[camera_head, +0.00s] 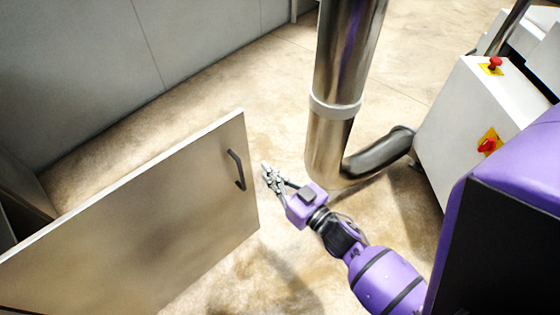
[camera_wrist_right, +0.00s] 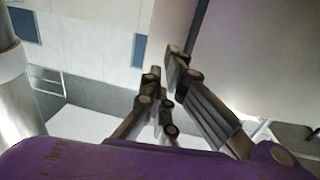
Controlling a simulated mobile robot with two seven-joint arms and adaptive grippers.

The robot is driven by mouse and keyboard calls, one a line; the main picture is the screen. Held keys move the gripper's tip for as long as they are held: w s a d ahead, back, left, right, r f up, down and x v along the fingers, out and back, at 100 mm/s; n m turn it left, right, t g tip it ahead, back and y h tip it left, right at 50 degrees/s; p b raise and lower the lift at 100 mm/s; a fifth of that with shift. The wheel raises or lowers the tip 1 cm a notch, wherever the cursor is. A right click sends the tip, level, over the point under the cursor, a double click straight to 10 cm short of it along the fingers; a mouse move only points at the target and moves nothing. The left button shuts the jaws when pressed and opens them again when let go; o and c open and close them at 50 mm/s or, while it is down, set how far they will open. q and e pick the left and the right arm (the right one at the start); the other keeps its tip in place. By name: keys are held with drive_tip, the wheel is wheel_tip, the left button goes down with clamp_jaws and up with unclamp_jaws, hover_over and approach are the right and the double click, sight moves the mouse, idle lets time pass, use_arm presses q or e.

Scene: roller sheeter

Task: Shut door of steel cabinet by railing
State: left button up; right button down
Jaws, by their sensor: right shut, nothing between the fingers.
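The steel cabinet's door (camera_head: 165,215) stands swung open at the lower left of the head view, a flat metal panel with a dark bar handle (camera_head: 237,170) near its free edge. Part of the cabinet (camera_head: 22,195) shows at the far left edge. My right gripper (camera_head: 267,172) is shut and empty, just to the right of the door's free edge and handle, apparently apart from it. In the right wrist view its fingers (camera_wrist_right: 172,75) are close together with nothing between them. My left gripper is not in view. The railing cannot be made out.
A thick shiny metal pipe (camera_head: 345,60) rises behind my right gripper and bends right toward a white machine housing (camera_head: 465,115) with red buttons. A grey wall (camera_head: 120,60) runs along the back left. Bare floor (camera_head: 225,85) lies between wall and pipe.

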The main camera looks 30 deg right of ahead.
sight(241, 146)
drive_tip(key=x, duration=0.9)
drive_tip(key=shift+w, duration=0.3)
